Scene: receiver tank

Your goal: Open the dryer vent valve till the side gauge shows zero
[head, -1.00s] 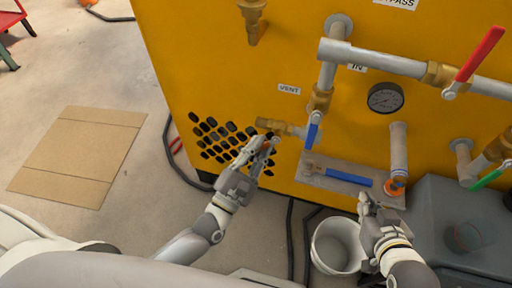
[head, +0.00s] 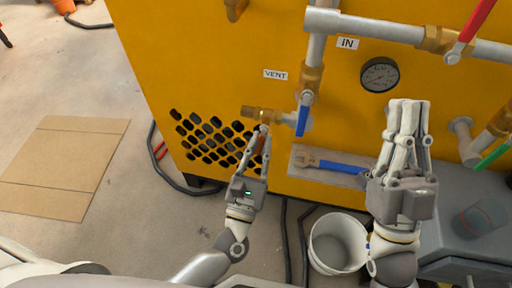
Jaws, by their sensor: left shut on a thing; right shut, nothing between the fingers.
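The brass vent valve (head: 262,113) sticks out to the left on the yellow cabinet, below the VENT label (head: 275,74). A blue lever (head: 302,121) hangs down just right of it. My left gripper (head: 264,130) is shut with its fingertips at the underside of the brass valve; the fingers hide the part held. A round dark gauge (head: 380,74) is on the cabinet to the right; its needle is too small to read. My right gripper (head: 408,104) is shut and empty, pointing up in front of the cabinet below the gauge.
A white bucket (head: 338,243) stands below. Grey pipes with a red lever (head: 475,30) and a green lever (head: 492,156) are at right. Cardboard (head: 62,165) lies on open floor at left.

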